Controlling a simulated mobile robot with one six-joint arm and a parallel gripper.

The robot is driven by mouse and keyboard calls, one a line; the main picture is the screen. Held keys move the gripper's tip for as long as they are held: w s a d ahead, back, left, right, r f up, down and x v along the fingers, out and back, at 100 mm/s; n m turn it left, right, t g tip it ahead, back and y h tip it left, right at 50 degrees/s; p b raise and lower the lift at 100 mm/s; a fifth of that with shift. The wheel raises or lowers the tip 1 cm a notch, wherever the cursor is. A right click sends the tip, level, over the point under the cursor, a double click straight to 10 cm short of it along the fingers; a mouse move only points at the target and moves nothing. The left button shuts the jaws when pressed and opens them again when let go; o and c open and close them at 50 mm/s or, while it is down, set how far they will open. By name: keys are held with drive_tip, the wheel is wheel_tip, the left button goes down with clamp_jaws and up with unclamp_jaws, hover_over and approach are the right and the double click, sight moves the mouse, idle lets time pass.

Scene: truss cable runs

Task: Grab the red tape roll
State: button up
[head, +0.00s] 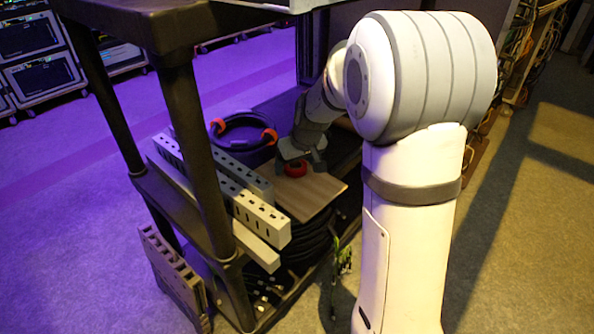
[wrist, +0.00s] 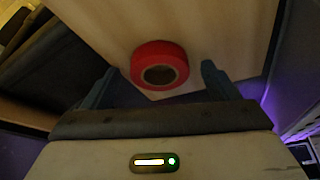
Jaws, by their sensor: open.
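The red tape roll (wrist: 159,50) lies flat on a light wooden board (wrist: 110,25) in the wrist view. Its dark round hole faces the camera. My gripper (wrist: 158,78) is open, with one finger to the left and one to the right of the roll's near side. The jaws are empty, and the roll sits between and just ahead of the fingertips. In the head view, the roll (head: 295,168) shows on the board (head: 312,196) right under my gripper (head: 297,160), which partly covers it. I cannot tell whether the fingers touch it.
Black cart posts (head: 195,150) and an upper shelf (head: 190,20) frame the space around my arm.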

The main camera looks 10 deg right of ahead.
drive_tip(key=c, duration=1.1)
drive_tip(key=shift+o, duration=0.2)
drive_tip(key=shift+r, duration=0.1)
